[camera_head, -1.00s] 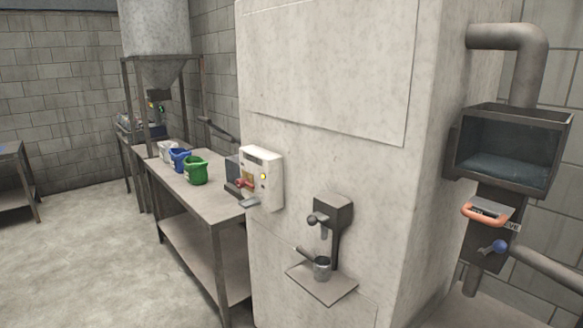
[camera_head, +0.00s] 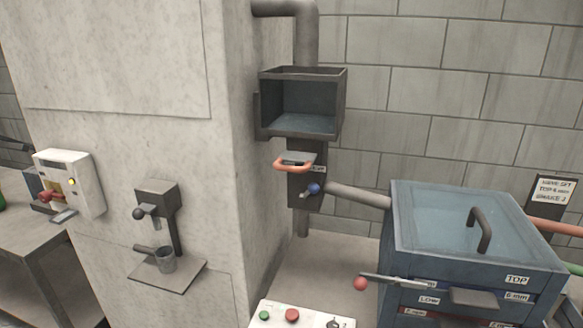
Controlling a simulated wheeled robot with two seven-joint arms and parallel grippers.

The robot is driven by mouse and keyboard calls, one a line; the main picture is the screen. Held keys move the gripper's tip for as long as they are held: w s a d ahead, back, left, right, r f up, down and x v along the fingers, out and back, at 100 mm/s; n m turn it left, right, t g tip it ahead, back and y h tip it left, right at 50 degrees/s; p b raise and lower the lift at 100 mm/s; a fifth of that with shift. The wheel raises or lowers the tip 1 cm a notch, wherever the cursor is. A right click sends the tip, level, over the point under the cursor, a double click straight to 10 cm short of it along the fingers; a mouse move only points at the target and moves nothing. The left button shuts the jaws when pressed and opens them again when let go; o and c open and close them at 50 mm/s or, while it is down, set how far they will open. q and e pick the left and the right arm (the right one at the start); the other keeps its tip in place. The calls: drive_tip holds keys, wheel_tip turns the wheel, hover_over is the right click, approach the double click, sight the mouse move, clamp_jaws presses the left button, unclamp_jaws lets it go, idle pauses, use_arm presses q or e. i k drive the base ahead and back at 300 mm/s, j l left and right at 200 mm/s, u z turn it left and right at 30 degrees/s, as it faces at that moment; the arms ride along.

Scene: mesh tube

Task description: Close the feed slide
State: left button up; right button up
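The feed slide is a flat grey plate with an orange handle (camera_head: 293,166), set in the dark chute (camera_head: 305,185) just below the open feed hopper (camera_head: 301,105). The plate sticks out of the front of the chute, with a small label beside it that is too small to read. Neither of my grippers shows in the view.
A grey pipe runs from the chute to a blue sifter box (camera_head: 475,235) at the right, with a red-knobbed lever (camera_head: 361,283) in front. A button panel (camera_head: 300,314) is at the bottom. A concrete column (camera_head: 130,60) with a sampling cup (camera_head: 165,260) fills the left.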

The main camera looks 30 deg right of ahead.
sight(308, 159)
drive_tip(key=z, duration=1.65)
